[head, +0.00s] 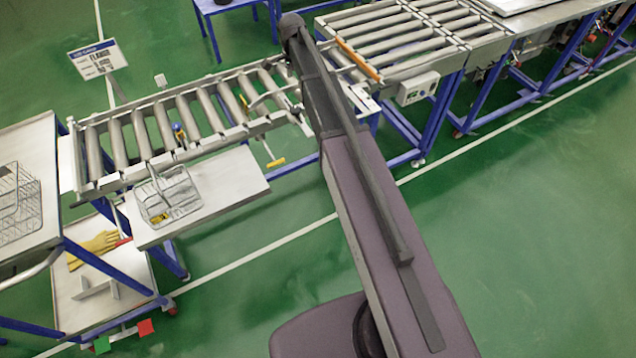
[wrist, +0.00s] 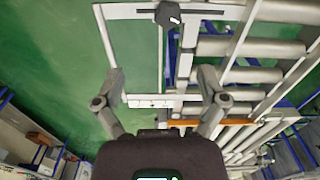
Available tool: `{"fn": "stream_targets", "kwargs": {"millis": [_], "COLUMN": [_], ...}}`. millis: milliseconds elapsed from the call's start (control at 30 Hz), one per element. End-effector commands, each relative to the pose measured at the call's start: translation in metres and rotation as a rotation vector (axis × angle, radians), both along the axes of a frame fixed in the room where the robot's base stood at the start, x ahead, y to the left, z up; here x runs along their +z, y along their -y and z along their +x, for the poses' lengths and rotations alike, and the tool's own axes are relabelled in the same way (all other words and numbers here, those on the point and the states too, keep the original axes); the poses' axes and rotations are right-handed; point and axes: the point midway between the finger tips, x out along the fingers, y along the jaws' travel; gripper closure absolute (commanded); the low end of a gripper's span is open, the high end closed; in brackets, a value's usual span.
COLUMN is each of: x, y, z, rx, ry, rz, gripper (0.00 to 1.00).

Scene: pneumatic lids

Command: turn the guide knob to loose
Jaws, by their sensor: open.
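A dark grey knob (wrist: 168,14) sits on a pale slotted plate (wrist: 130,12) at the top edge of the wrist view. In the head view my arm covers the middle of the roller line, and neither the knob nor my fingertips can be made out there.
A roller conveyor (head: 150,107) runs at left, with a second roller section (head: 390,45) beyond my arm. A wire basket (head: 168,193) stands on a side shelf (head: 245,183). A grey control box (head: 418,88) hangs at the far section. Green floor at right is clear.

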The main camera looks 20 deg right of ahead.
Motion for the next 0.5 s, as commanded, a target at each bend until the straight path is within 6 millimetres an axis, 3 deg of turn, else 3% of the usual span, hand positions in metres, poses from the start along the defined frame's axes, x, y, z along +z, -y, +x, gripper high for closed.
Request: {"fn": "stream_targets", "kwargs": {"millis": [500], "x": [-0.043], "y": [-0.001], "z": [-0.057], "rx": [0.23], "ry": [0.0], "rz": [0.0], "gripper": [0.09]}}
